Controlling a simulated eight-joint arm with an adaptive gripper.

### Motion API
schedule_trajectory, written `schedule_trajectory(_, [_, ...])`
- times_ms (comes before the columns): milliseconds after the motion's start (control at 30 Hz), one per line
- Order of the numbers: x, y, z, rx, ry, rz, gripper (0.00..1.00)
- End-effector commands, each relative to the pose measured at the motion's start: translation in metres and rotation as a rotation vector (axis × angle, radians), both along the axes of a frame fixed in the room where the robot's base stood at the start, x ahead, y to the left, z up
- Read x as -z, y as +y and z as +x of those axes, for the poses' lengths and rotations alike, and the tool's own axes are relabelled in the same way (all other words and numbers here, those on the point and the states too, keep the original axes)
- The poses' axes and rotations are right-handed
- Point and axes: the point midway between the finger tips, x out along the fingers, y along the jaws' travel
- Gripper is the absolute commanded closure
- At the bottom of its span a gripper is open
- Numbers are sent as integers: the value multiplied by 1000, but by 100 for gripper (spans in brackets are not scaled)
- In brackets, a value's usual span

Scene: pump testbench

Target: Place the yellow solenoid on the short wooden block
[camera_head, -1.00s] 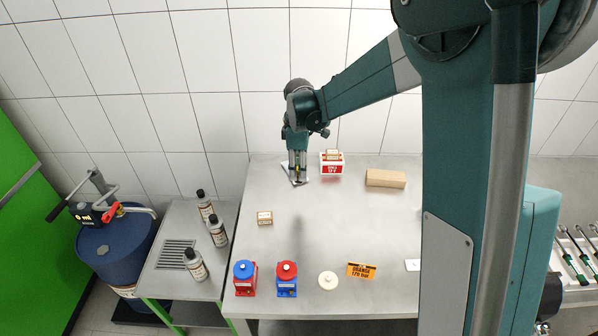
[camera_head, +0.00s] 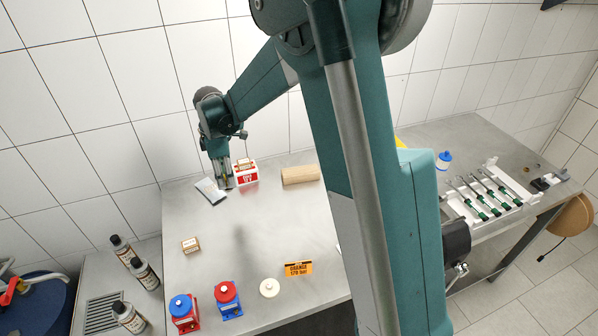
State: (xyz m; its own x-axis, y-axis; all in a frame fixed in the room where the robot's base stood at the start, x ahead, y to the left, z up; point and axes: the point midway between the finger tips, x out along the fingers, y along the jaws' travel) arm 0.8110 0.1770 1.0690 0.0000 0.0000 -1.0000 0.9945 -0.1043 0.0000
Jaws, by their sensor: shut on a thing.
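My gripper (camera_head: 222,178) hangs fingers-down at the back left of the steel table. It is shut on a small item with a yellowish tint, which I take for the yellow solenoid; the fingers mostly hide it. The fingertips look above the table, though the exact height is hard to tell. A small, short wooden block (camera_head: 190,245) with dark marks sits on the table, nearer the camera and left of my gripper. A longer wooden block (camera_head: 301,175) lies to the right at the back.
A red-and-white box (camera_head: 246,176) stands just right of my gripper, and a white card (camera_head: 208,190) lies beside it. Mid-table is clear.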

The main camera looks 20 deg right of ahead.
Motion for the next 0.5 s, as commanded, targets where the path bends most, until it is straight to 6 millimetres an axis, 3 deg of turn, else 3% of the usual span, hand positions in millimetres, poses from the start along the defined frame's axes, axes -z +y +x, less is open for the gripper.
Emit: schedule_trajectory(500, [-16,-123,45,-38,0,0,95])
